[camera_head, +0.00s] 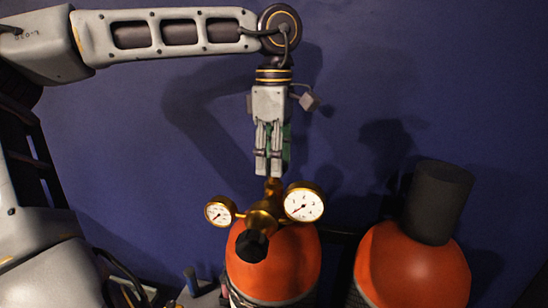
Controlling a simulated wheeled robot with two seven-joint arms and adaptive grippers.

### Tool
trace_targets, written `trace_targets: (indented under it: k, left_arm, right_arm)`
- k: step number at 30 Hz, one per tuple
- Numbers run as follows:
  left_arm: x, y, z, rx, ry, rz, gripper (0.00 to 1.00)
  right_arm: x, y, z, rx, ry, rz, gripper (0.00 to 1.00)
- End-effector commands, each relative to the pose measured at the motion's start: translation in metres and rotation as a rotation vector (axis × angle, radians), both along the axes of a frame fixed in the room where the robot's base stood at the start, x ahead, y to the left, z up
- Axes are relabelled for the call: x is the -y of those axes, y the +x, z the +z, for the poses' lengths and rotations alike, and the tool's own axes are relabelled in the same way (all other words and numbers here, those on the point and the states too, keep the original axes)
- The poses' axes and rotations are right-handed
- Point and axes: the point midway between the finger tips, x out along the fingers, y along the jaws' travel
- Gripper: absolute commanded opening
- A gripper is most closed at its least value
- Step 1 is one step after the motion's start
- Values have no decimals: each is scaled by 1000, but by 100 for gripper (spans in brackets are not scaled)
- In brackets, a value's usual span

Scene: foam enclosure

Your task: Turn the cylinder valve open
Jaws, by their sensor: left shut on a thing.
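The orange gas cylinder (290,262) stands upright at the bottom centre. A brass regulator (262,213) with two round white gauges (304,204) and a black knob (252,245) sits on top of it. The brass cylinder valve (273,187) rises behind the regulator, directly below my left fingertips. My left gripper (268,166) points straight down and is shut on the top of the valve. The fingers hide most of the grip. A strip of green shows behind the fingers; I cannot tell what it belongs to. My right gripper is not in view.
A second orange cylinder (410,272) with a dark grey cap (438,202) stands to the right. A plain dark blue wall (400,70) is behind everything. The space between the left gripper and the capped cylinder is free.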

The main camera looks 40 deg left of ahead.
Motion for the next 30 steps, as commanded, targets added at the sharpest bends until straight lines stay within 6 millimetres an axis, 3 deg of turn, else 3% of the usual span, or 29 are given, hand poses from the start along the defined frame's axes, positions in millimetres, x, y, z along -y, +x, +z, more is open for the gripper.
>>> trace_targets:
  k: [30]
  left_arm:
    - [-1,1,1,5,0,807,23]
  right_arm:
    - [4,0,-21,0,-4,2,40]
